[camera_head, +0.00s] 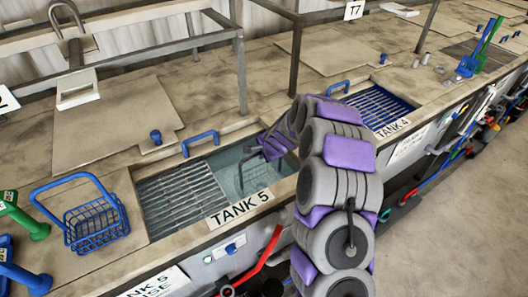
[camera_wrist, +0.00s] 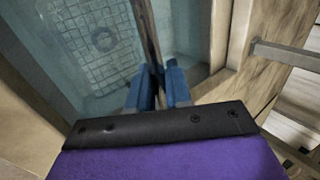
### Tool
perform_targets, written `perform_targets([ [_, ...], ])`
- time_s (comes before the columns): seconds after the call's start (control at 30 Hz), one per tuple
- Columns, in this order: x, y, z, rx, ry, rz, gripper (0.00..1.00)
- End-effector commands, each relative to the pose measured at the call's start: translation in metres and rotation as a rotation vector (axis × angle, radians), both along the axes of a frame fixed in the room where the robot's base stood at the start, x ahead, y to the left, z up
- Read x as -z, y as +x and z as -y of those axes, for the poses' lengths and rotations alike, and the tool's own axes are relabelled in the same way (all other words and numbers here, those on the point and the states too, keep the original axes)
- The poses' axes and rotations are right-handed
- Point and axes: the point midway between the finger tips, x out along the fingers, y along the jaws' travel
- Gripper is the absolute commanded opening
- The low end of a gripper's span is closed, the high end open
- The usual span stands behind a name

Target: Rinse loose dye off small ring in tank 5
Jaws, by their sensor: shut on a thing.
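Tank 5 (camera_head: 222,207) is set in the counter, its right half open and filled with bluish water. A dark wire basket (camera_head: 258,177) sits under the water there; its mesh also shows in the wrist view (camera_wrist: 85,55). The small ring (camera_wrist: 103,39) lies on the mesh, seen blurred through the water, its colour unclear. My gripper (camera_wrist: 158,88) is above the water at the tank's right side, its blue fingers shut on a dark bar, apparently the basket's handle (camera_wrist: 147,30). In the head view my arm hides part of the tank's right edge.
A metal grille (camera_head: 180,198) covers the tank's left half. A blue wire basket (camera_head: 95,222) stands on the counter at left. Tank 4 (camera_head: 378,108) has a blue grille. A dark frame post (camera_head: 297,50) rises near my arm.

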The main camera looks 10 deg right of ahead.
Motion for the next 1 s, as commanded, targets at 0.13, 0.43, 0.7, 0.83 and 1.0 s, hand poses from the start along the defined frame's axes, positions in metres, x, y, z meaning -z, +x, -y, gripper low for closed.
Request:
perform_targets([
  [0.13, -0.003, -0.002, -0.011, 0.0, -0.001, 0.004, 0.0],
  [0.43, -0.002, -0.009, -0.03, -0.001, 0.0, 0.0, 0.0],
  [0.7, -0.002, -0.006, -0.023, 0.003, 0.0, 0.002, 0.0],
  [0.83, -0.001, -0.004, -0.015, 0.003, 0.0, 0.003, 0.0],
  [1.0, -0.001, -0.003, -0.011, 0.002, 0.0, 0.002, 0.0],
])
